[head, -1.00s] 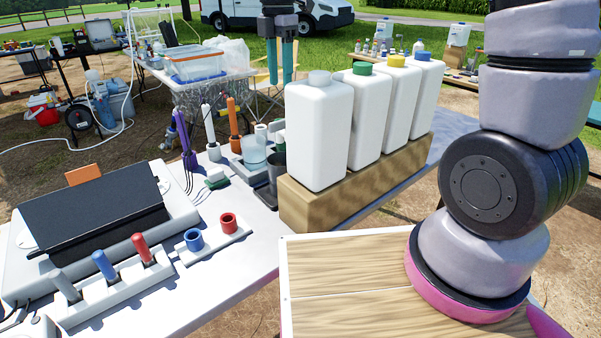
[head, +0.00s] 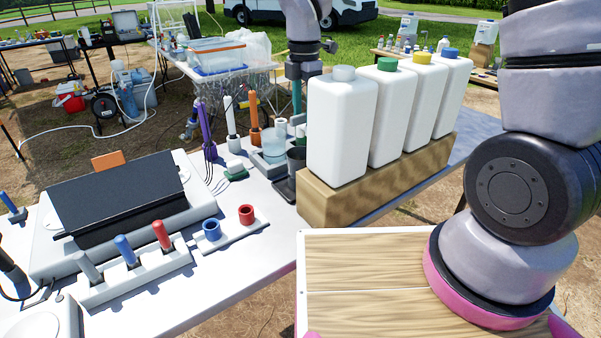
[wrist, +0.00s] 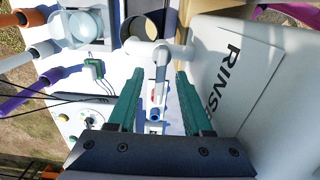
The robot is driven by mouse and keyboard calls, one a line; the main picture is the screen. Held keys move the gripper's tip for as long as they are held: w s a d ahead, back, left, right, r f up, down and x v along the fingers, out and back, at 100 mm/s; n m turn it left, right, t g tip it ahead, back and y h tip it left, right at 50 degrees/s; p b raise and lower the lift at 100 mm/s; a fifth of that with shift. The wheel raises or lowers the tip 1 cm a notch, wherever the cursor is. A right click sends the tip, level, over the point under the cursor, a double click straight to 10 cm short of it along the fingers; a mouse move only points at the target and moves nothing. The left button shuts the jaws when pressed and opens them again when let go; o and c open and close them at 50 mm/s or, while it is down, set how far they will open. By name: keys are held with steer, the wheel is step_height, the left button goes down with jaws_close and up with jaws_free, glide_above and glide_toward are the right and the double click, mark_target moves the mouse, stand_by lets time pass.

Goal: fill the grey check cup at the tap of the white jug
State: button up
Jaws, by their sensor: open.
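The white jug with the grey cap (head: 338,125) stands at the near end of the jug row. In the wrist view the white jug (wrist: 270,95) fills the right side and carries the word RINSE. Its white tap (wrist: 160,55) sticks out ahead of my gripper, with a lever between the two teal fingers. The dark grey cup (head: 297,158) stands beside the jug's wooden block; in the wrist view the cup (wrist: 143,28) is by the tap's outlet. My gripper (wrist: 157,88) is open, and I cannot tell whether a finger touches the lever. In the head view the jug partly hides it.
A clear beaker (head: 273,147) stands left of the cup. Purple, white and orange probes (head: 254,125) stand behind it. Other jugs with green, yellow and blue caps (head: 400,115) share the wooden block (head: 330,200). A dark-screened instrument (head: 115,200) lies at left.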

jaws_close()
steer(key=m, duration=0.2)
steer(key=w+m, duration=0.1)
steer(key=m, duration=0.2)
steer(key=shift+a, duration=0.15)
